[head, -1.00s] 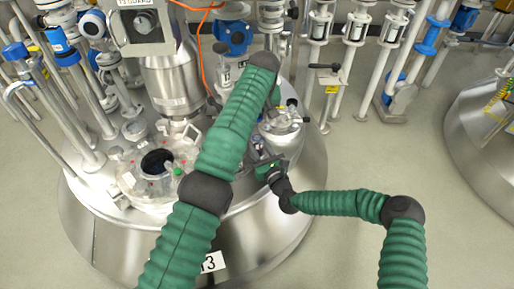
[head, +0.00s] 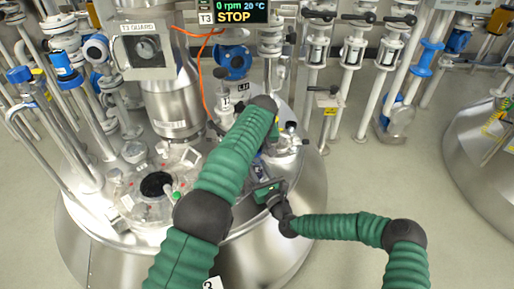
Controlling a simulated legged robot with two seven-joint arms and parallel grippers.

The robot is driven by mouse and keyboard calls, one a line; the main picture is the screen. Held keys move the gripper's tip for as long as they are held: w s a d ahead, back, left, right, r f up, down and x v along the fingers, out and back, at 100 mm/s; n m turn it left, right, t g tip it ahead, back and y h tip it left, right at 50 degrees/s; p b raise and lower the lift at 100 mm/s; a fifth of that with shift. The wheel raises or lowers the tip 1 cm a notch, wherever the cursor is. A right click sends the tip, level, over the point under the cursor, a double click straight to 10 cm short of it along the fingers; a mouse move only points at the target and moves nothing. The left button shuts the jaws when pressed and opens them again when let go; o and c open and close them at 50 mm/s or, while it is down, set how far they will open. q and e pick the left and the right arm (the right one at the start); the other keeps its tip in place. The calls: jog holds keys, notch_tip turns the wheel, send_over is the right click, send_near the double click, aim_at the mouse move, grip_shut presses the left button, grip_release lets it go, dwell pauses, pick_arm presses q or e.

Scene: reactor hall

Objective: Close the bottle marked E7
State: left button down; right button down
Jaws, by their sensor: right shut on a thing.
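My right gripper (head: 263,183) is at the front right of the steel reactor lid, reached by the arm from the right. It is shut on a small object that looks like a bottle (head: 261,171), mostly hidden by the jaws and my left arm. No E7 mark is readable. My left arm rises from the bottom and bends down at a dark joint above the lid. My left gripper (head: 270,140) is largely hidden behind that arm, close above the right gripper, and its jaws cannot be made out. No loose cap can be made out.
The reactor lid (head: 100,219) has an open round port (head: 156,184) at left. A steel drive column (head: 172,100) and an orange cable (head: 202,80) stand behind it. Valves and pipes line the back. A STOP display (head: 238,13) is at the top.

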pick_arm(q)
jog(key=shift+f, duration=0.1)
jog(key=shift+f, duration=0.8)
jog(key=shift+f, duration=0.55)
jog(key=m+h, duration=0.1)
jog(key=m, duration=0.2)
jog(key=shift+a, duration=0.2)
jog(key=c, duration=1.1)
grip_release()
jog(key=shift+o, duration=0.2)
jog(key=shift+r, duration=0.1)
